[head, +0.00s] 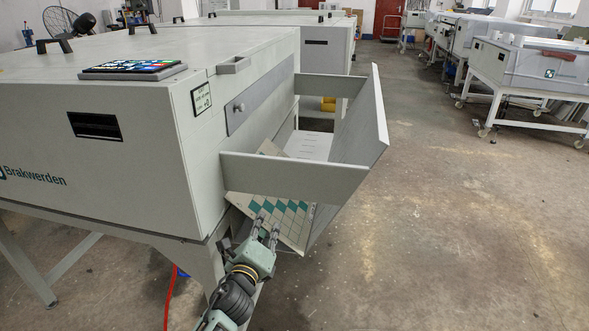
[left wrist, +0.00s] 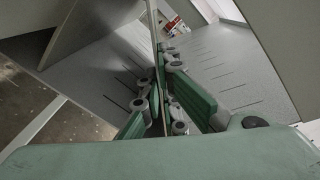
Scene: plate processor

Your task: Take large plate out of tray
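The tray (head: 293,171) hangs at the right end of the near machine, with pale side walls and a tilted outer panel. The large plate (head: 287,215), a thin sheet with a green and white pattern, leans in it, its lower part showing below the side wall. My left gripper (head: 267,226) is at the plate's lower left part. In the left wrist view, the plate (left wrist: 152,35) is a thin, nearly edge-on line between the close-set fingers (left wrist: 161,85), which appear shut on it. The tray's side wall hides part of the plate. My right gripper is not in view.
The near machine (head: 95,85) fills the left, with a tablet (head: 133,70) on top. A pale printed sheet (head: 309,146) shows inside the tray. A red cable (head: 171,298) runs below. The floor (head: 450,220) to the right is clear; wheeled machines (head: 530,75) stand farther off.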

